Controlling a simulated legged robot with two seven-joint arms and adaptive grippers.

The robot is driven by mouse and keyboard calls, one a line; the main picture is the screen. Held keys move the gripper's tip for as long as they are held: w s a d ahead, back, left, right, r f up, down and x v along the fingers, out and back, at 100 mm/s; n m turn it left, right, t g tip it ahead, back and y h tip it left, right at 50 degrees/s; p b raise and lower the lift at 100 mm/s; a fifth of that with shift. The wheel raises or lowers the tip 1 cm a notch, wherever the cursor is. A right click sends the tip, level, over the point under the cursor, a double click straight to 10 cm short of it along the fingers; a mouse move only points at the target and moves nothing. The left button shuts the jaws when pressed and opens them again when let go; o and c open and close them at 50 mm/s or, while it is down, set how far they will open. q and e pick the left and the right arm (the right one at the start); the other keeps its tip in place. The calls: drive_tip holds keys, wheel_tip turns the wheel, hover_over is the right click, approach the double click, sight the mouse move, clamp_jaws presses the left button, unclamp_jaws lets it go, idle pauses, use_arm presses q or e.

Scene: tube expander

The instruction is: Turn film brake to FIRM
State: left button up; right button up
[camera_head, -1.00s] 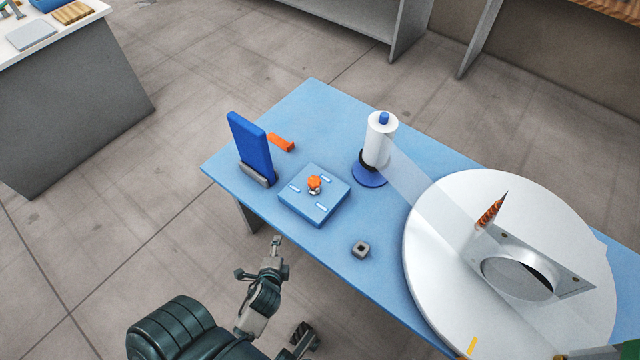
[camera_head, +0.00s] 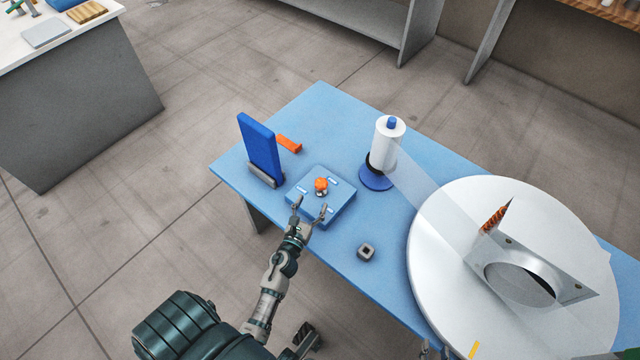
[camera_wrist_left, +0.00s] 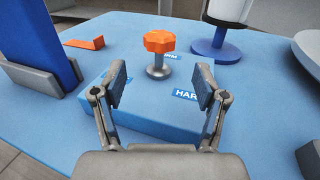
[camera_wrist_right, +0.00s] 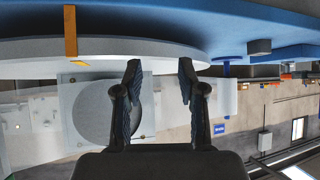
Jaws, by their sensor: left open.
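The film brake is an orange faceted knob (camera_head: 321,185) on a short metal stem, on a blue box (camera_head: 341,200) on the blue table. The left wrist view shows the knob (camera_wrist_left: 159,42) beyond my fingertips. A label there reads "HAR", cut off by a finger. Another behind the knob shows only "RM", and a third at left is mostly hidden. My left gripper (camera_head: 311,206) is open and empty over the box's near edge, short of the knob. My right gripper (camera_wrist_right: 159,72) is open and empty. Only its tips show at the head view's bottom edge.
A blue upright panel (camera_head: 259,148) in a grey base stands left of the box, with an orange piece (camera_head: 289,144) behind. A white film roll (camera_head: 387,145) stands behind right, its film running to the white turntable (camera_head: 440,230). A small grey block (camera_head: 366,252) lies near the front edge.

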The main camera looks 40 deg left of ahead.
sight(321, 184)
use_arm(q)
drive_tip(key=x, duration=0.8)
drive_tip(key=shift+w+a, duration=0.15)
drive_tip(key=shift+w, duration=0.15)
drive_tip(key=c, duration=1.2)
